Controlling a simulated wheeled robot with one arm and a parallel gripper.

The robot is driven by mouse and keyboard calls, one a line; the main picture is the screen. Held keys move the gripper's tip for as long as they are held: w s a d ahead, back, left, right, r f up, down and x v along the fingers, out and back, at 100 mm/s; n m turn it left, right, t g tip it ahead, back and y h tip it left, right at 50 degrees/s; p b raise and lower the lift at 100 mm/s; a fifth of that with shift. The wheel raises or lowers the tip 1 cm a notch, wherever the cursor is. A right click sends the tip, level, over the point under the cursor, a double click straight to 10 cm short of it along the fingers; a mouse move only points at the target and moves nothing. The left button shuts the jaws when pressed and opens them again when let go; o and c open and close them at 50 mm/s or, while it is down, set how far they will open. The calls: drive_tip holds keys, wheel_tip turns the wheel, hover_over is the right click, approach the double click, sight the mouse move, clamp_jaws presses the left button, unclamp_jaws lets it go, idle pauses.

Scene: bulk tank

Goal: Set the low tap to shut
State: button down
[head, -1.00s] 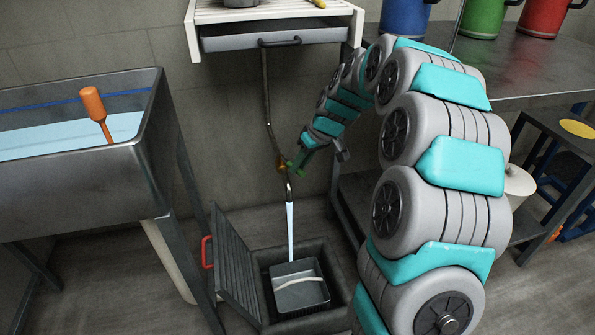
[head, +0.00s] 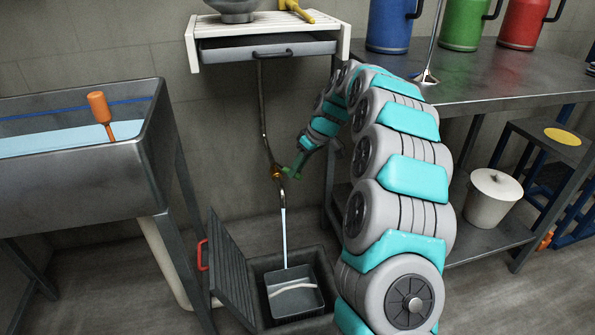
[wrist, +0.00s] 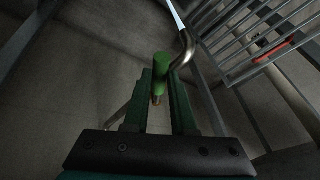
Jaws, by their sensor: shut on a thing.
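The low tap (head: 277,172) has a brass-coloured body on a thin dark pipe against the back wall. Water (head: 285,238) runs from its bent spout. In the wrist view its green handle (wrist: 161,72) stands between my two dark green fingers, with the metal spout (wrist: 183,50) just beyond. My gripper (wrist: 160,95) is shut on the handle; it also shows beside the tap in the head view (head: 293,166). The exact angle of the handle is hard to tell in the head view.
A grey tray (head: 295,303) in a floor pit catches the water, beside a raised grate (head: 235,270) with a red handle. A steel tank (head: 85,190) stands left. A drawer shelf (head: 268,50) hangs above. A steel bench (head: 485,78) with several jugs stands right.

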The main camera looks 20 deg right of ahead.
idle(0.3)
drive_tip(key=c, duration=0.7)
unclamp_jaws()
drive_tip(key=shift+c, duration=0.2)
drive_tip(key=shift+r, duration=1.85)
drive_tip(key=shift+s+f, duration=0.1)
drive_tip(key=shift+s, duration=0.25)
drive_tip(key=s+a+r, duration=0.1)
drive_tip(key=s, duration=1.4)
drive_tip(key=shift+s+r, duration=0.15)
drive_tip(key=shift+r, duration=0.05)
